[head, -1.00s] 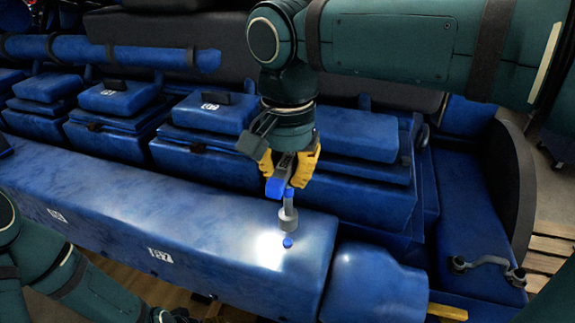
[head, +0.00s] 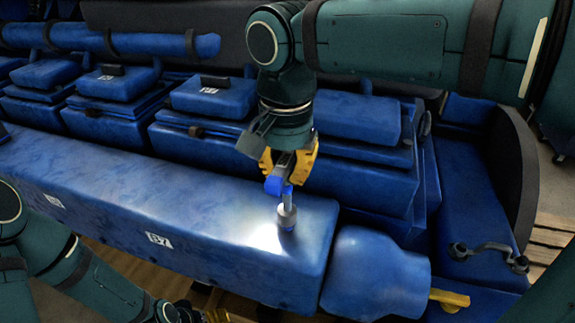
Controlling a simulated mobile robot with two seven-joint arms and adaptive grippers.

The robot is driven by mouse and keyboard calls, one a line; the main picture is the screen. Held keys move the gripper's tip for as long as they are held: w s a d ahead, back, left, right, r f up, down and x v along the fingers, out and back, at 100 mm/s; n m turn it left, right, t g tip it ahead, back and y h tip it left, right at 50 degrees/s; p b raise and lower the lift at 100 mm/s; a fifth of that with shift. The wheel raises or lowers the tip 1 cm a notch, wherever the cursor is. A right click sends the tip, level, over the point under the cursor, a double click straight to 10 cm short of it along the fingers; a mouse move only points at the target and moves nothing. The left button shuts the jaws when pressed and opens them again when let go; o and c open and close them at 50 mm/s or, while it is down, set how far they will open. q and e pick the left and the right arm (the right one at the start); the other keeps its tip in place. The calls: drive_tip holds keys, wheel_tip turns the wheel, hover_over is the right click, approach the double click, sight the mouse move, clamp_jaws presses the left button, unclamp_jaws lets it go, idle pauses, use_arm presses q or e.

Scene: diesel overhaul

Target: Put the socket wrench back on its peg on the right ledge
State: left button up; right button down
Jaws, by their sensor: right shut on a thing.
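My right gripper (head: 290,168), with yellow fingers, is shut on a tool I take to be the socket wrench (head: 287,212). Its blue part sits between the fingers and its grey socket points down, about upright. The socket is right over a small blue bolt head (head: 287,229) on top of the long blue cover, and seems to touch or partly cover it. The right ledge (head: 470,205) is at the right; I cannot make out a peg there. My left gripper (head: 203,314) is at the bottom edge, mostly cut off, and its fingers are unclear.
A dark bar with round ends (head: 488,253) lies on the right ledge. The long blue cover (head: 110,200) carries white labels. Blue stepped boxes (head: 212,97) and a blue pipe (head: 120,43) stand behind. A yellow bar (head: 449,298) sticks out at lower right.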

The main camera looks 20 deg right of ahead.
drive_tip(key=shift+w, duration=0.1)
drive_tip(key=shift+f, duration=0.25)
drive_tip(key=shift+f+b, duration=0.85)
drive_tip(key=shift+f, duration=0.15)
drive_tip(key=shift+c, duration=1.7)
unclamp_jaws()
drive_tip(key=shift+r, duration=0.1)
wheel_tip(320, 180, up, 9)
drive_tip(key=p, duration=0.8)
drive_tip(key=shift+p, duration=0.3)
